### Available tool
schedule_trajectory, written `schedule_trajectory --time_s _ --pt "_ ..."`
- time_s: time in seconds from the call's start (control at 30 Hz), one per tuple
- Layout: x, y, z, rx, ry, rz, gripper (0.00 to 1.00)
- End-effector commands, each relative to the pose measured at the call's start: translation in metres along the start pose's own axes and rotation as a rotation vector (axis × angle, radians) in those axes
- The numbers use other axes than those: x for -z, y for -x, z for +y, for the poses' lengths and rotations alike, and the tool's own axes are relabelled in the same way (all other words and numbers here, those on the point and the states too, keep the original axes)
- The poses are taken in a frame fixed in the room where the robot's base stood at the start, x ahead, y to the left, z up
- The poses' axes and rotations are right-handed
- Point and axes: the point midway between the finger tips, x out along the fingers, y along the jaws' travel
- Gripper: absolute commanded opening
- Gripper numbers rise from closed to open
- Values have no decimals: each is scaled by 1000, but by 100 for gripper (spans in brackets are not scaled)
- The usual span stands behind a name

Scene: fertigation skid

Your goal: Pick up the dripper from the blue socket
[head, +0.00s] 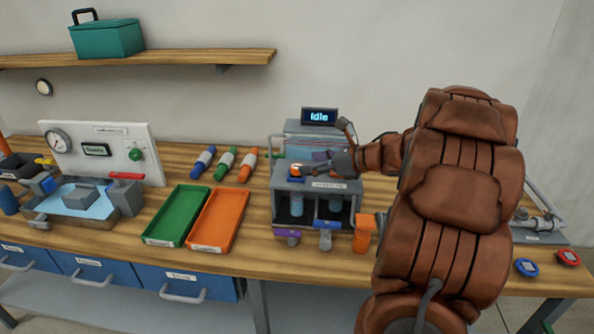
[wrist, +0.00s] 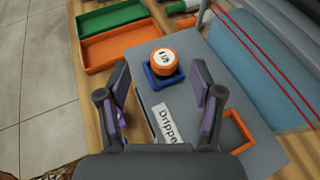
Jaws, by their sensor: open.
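The dripper (wrist: 163,59) is an orange, round piece with a pale top bearing a dark mark. It sits upright in the blue socket (wrist: 150,82) on top of the grey skid unit. In the head view the dripper (head: 296,169) shows as a small orange spot above the blue socket (head: 296,180), close to my gripper's fingers. My gripper (wrist: 162,97) is open and empty in the wrist view, its purple-padded fingers apart. The dripper lies beyond the fingertips, between their lines, and no finger appears to touch it.
An orange-rimmed socket (wrist: 236,131) is on the same grey top (wrist: 195,70), beside a label. Green (head: 178,215) and orange (head: 217,220) trays lie left of the unit. Several coloured bottles lie behind them.

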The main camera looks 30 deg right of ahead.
Motion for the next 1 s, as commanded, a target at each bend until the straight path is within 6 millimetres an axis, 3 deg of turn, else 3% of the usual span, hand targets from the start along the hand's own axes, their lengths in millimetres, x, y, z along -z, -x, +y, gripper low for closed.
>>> schedule_trajectory --time_s 0.67,1.0 --pt "4 -59 -4 -2 -6 -2 66" --pt "6 -64 -5 2 -4 -1 66"
